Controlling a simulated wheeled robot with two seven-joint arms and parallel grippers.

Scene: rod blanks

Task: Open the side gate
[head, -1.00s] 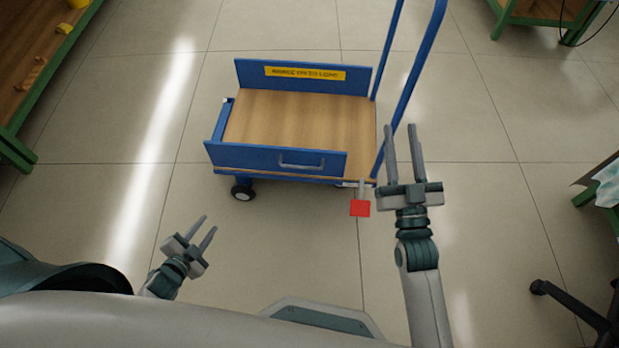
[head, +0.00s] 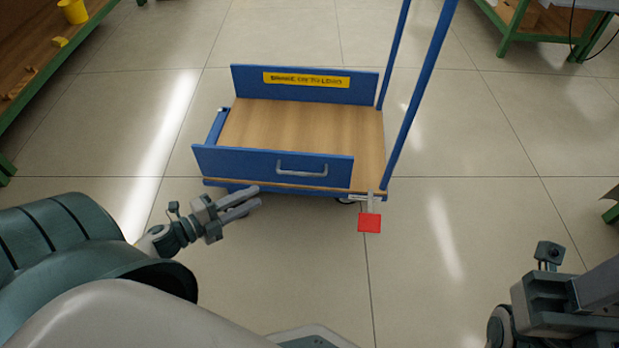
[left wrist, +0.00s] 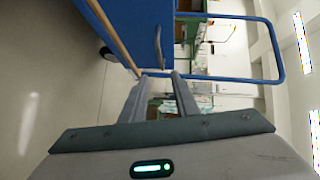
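The side gate (head: 240,163) is a blue panel along the near side of a blue cart with a wooden deck (head: 300,126). It stands upright and bears a grey bar handle (head: 302,168). My left gripper (head: 258,197) is open and empty, just in front of the gate's lower left part and below the handle. In the left wrist view the gate (left wrist: 140,22) and its handle (left wrist: 159,45) show ahead of the parted fingers (left wrist: 159,77). My right gripper (head: 552,295) is at the lower right, away from the cart, its fingers not clear.
A red pedal (head: 369,223) sticks out at the cart's near right corner. The blue push handle (head: 420,95) rises at the right. A green-framed workbench (head: 60,80) stands at the left. The floor in front of the cart is clear.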

